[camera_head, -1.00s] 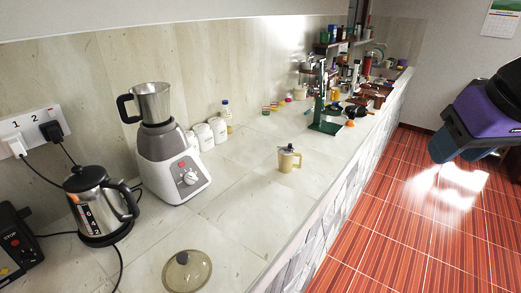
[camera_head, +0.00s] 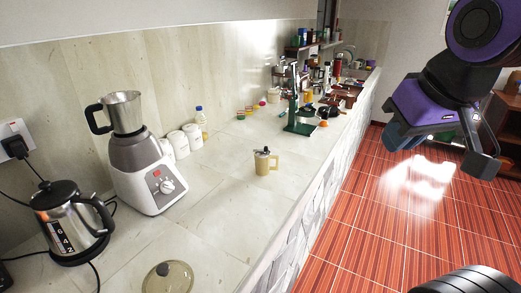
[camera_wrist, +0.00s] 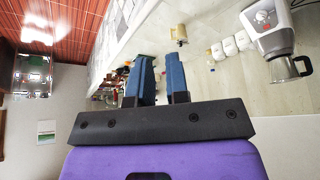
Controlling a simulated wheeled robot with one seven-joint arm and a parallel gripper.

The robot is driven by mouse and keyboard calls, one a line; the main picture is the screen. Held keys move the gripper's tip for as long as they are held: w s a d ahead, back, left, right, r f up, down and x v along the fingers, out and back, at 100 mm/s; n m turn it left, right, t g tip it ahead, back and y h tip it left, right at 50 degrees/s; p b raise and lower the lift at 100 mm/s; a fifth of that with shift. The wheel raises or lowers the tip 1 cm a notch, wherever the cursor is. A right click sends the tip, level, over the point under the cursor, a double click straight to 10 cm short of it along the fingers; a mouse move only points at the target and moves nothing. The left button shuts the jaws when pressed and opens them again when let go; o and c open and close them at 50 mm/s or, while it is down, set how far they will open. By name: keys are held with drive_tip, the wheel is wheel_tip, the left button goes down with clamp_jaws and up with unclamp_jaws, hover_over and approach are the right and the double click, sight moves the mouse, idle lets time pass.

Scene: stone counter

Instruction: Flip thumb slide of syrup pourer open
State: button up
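The syrup pourer (camera_head: 262,165) is a small cream-yellow jug with a dark lid. It stands upright on the stone counter (camera_head: 215,215), its handle toward the right. In the wrist view the pourer (camera_wrist: 178,34) shows small and far off, beyond the fingers. The thumb slide is too small to make out. My gripper (camera_head: 398,137) hangs over the red floor, right of the counter and well apart from the pourer. In the wrist view its two blue fingers (camera_wrist: 160,80) are apart with nothing between them.
A blender (camera_head: 140,165), an electric kettle (camera_head: 72,222) and a round lid (camera_head: 168,277) stand at the left. White canisters (camera_head: 185,142) line the wall. A green stand (camera_head: 293,115) is behind the pourer. The counter around the pourer is clear.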

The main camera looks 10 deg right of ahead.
drive_tip(key=shift+w+r, duration=0.25)
drive_tip(key=shift+w, duration=0.15)
clamp_jaws()
drive_tip(key=w+a+m+g+h, duration=0.2)
drive_tip(key=w+a+m+g, duration=0.1)
drive_tip(key=w, duration=2.8)
drive_tip(key=w+a+f+h, duration=0.1)
drive_tip(key=w+a+f, duration=0.4)
drive_tip(key=w+f, duration=0.3)
drive_tip(key=w+a+f+m+h, duration=0.1)
drive_tip(key=w+a+f+h, duration=0.1)
drive_tip(key=w+a+f, duration=0.3)
drive_tip(key=w+a+f+m+h, duration=0.1)
drive_tip(key=w+a+f, duration=0.4)
drive_tip(key=w+f, duration=0.5)
drive_tip(key=shift+w+f+h, duration=0.4)
drive_tip(key=shift+f+h, duration=0.1)
drive_tip(key=shift+f, duration=0.1)
